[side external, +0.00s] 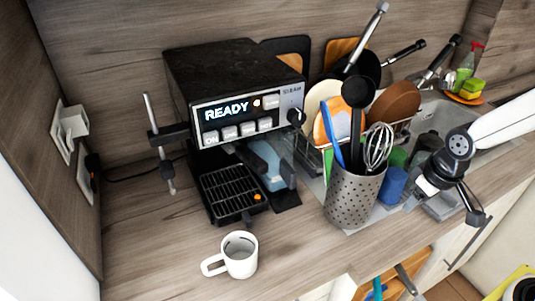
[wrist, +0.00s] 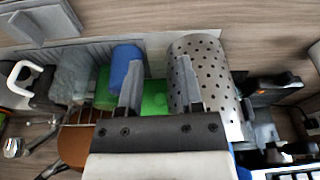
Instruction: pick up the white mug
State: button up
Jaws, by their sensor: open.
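The white mug (side external: 239,255) stands upright and looks empty on the wooden counter, near its front edge, in the side external view. Its handle points to the left. My gripper (side external: 444,210) is far to the right of the mug, in front of the sink, with nothing between its fingers.
A perforated metal utensil holder (side external: 352,200) with a whisk and spoons stands between my gripper and the mug. A black coffee machine (side external: 235,85) with its drip tray (side external: 232,192) is behind the mug. A dish rack and sink (side external: 435,115) lie behind. Counter left of the mug is clear.

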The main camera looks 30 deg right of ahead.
jog(key=a+n+g+y, duration=0.3)
jog(key=a+n+g, duration=0.3)
jog(key=a+n, duration=0.55)
jog(key=w+a+r+m+t+y, duration=0.15)
jog(key=w+a+r, duration=0.25)
jog(key=a, duration=0.5)
jog(key=w+a+r+m+g+y, duration=0.1)
jog(key=w+a+r+m, duration=0.25)
jog(key=a, duration=0.45)
jog(key=m+t+h, duration=0.3)
jog(key=m+h, duration=0.2)
jog(key=m, duration=0.5)
send_over(223, 247)
notch_tip(223, 247, down, 7)
jog(key=shift+f+m+h, duration=0.45)
jog(key=shift+f+m, duration=0.35)
jog(key=shift+m, duration=0.15)
